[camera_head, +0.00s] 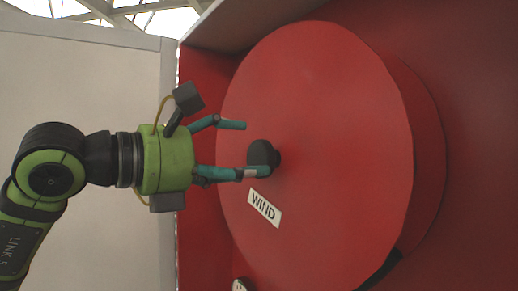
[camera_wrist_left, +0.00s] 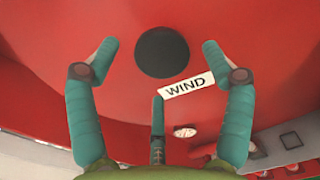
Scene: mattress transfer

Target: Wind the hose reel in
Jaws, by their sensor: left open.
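The red hose reel (camera_head: 320,120) is a large disc that fills the middle of the head view. A black round knob (camera_head: 263,156) stands out from its face beside a white label reading WIND (camera_head: 264,208). In the left wrist view the knob (camera_wrist_left: 162,52) is ahead of the fingers, near the label (camera_wrist_left: 187,85). My left gripper (camera_head: 244,149) comes in from the left, open and empty. In the head view its lower finger overlaps the knob; I cannot tell whether they touch. My right gripper is in neither view.
A red housing (camera_head: 480,150) surrounds the reel on the right. A pale wall (camera_head: 85,95) stands at the left. In the left wrist view a small round dial (camera_wrist_left: 185,131) and a grey box-like fitting (camera_wrist_left: 290,140) show below the reel.

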